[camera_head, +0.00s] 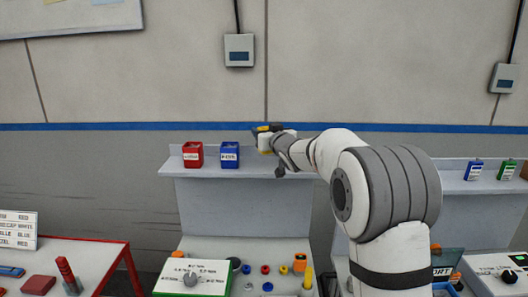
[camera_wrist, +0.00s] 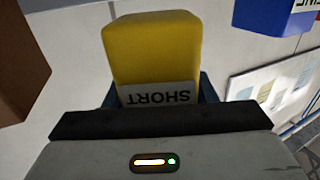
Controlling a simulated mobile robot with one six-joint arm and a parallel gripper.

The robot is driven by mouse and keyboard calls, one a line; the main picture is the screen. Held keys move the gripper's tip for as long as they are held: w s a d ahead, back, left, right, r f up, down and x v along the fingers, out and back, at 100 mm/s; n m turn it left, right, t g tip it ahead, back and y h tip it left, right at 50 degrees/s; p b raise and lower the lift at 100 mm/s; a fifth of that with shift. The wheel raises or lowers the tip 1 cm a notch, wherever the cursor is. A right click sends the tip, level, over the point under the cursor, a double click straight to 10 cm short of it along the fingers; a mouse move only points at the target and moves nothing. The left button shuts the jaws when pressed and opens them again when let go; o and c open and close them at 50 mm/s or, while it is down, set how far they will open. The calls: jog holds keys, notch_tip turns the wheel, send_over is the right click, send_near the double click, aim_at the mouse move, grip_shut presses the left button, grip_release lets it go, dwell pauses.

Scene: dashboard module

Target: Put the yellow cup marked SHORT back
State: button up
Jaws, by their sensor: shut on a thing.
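The yellow cup (camera_wrist: 152,48) fills the top middle of the wrist view, with a white label reading SHORT upside down. My gripper (camera_wrist: 155,98) is shut on it, its dark fingers on both sides of the cup. In the head view my gripper (camera_head: 268,136) is at the shelf's level, to the right of the blue cup, and the yellow cup (camera_head: 264,143) shows small at its end. I cannot tell whether the cup touches the shelf (camera_head: 215,170).
A red cup (camera_head: 193,154) and a blue cup (camera_head: 229,155) stand on the shelf, left of my gripper. Below is a bench with a white box (camera_head: 193,279) and several coloured knobs. A red-edged table (camera_head: 90,262) stands at left.

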notch_tip(320, 180, down, 5)
jog(key=shift+f+p, duration=0.1)
jog(key=shift+p, duration=0.2)
jog(key=shift+s, duration=0.1)
jog(key=o, duration=1.5)
jog(key=b+v, duration=0.3)
jog(key=v, duration=0.9)
jog(key=shift+d+b, duration=0.1)
jog(key=shift+b, duration=0.2)
